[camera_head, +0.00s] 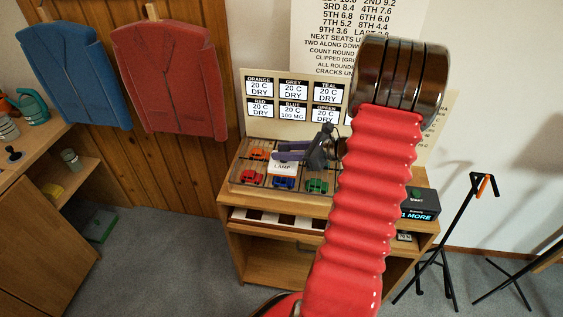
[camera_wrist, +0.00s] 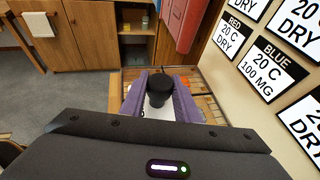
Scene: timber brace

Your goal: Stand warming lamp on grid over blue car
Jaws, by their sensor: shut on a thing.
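The warming lamp (camera_head: 283,165), a white block with LAMP written on it, is between the purple fingers of my gripper (camera_head: 288,152). In the wrist view the lamp (camera_wrist: 160,92) shows a black round top, and my fingers (camera_wrist: 158,98) clasp it from both sides. The blue car (camera_head: 284,184) lies just below and in front of the lamp in the head view. The grid (camera_head: 235,186) of dark bars covers the board with the cars. I cannot tell whether the lamp's base touches it. The wrist view hides the blue car.
A red car (camera_head: 252,178), an orange car (camera_head: 258,154) and a green car (camera_head: 317,186) sit around the lamp. A label board (camera_head: 289,126) stands close behind; its BLUE card reads 20 C, 100 MG. A black box (camera_head: 420,204) stands at the right.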

